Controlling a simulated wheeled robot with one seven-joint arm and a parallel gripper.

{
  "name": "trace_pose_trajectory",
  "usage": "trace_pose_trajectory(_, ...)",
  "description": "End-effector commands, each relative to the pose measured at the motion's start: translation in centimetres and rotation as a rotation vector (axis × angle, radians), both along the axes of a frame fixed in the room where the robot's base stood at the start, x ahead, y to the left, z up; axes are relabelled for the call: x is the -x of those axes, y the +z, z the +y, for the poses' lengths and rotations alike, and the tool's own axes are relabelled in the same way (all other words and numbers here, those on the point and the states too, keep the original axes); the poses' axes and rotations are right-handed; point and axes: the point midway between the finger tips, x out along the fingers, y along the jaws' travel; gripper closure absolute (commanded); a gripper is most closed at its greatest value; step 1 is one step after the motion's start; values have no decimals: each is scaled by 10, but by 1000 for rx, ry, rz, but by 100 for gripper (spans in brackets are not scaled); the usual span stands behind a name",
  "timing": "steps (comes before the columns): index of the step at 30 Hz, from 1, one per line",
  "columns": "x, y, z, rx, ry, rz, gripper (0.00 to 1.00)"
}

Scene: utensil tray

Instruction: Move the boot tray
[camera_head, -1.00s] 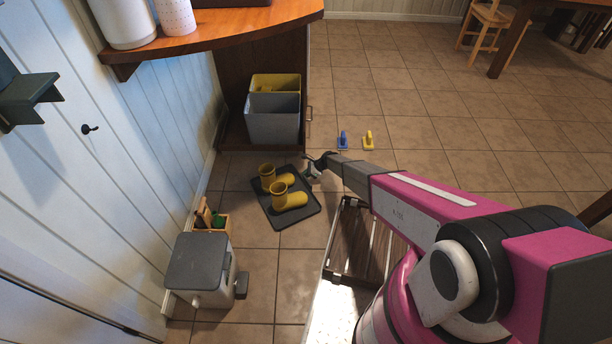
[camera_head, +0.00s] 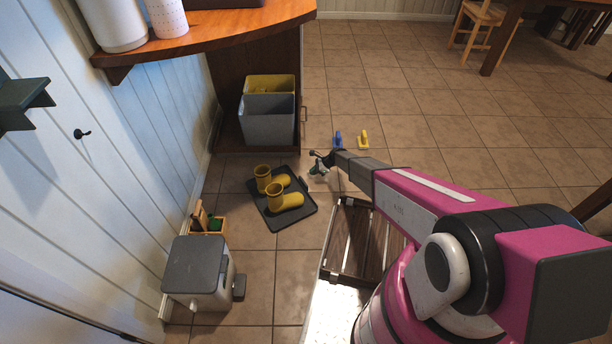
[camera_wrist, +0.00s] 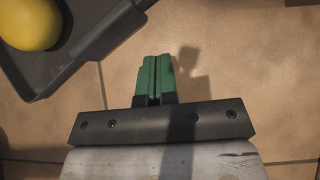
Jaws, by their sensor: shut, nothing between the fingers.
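In the wrist view the tray's raised rim (camera_wrist: 98,45) crosses the top left, with part of a yellow boot (camera_wrist: 30,22) at the corner. My gripper (camera_head: 318,168) is to the right of the tray's far right corner. Its green fingers (camera_wrist: 155,78) are together with nothing between them, over bare floor beside the tray and apart from it.
A cabinet with grey and yellow bins (camera_head: 267,120) stands behind the tray. A grey-lidded bin (camera_head: 197,268) and a wooden box (camera_head: 208,222) stand front left. A blue item (camera_head: 338,140) and a yellow item (camera_head: 363,139) lie on the floor beyond my gripper.

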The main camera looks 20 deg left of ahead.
Motion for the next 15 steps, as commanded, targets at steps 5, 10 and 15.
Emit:
trace_pose_trajectory(5, -6, 26, -24, -1, -1, 0, 100)
trace_pose_trajectory(10, -11, 40, -37, 0, 1, 1, 100)
trace_pose_trajectory(15, -13, 45, -43, 0, 1, 1, 100)
